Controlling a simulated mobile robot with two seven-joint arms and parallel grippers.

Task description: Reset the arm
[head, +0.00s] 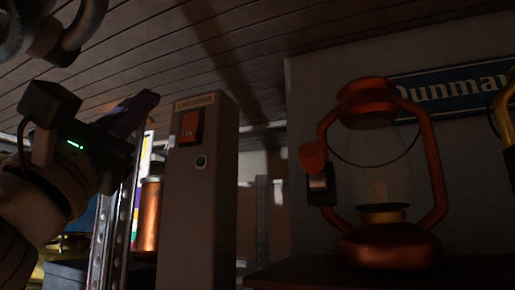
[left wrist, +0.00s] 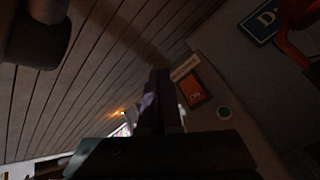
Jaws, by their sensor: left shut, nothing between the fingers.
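My left gripper (head: 143,104) is in the left part of the head view, raised and pointing up to the right. Its fingers are together and empty. In the left wrist view the closed fingers (left wrist: 160,95) stand up in the middle, in front of the ceiling. The gripper looks apart from the switch. My right gripper is not in view.
A red lantern (head: 435,180) stands on a dark surface (head: 300,275) at the right. A blue sign (head: 450,88) is on the wall behind it. A copper-coloured cylinder (head: 148,215) and metal shelf uprights (head: 118,215) are left of the post. A plank ceiling (head: 220,45) is overhead.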

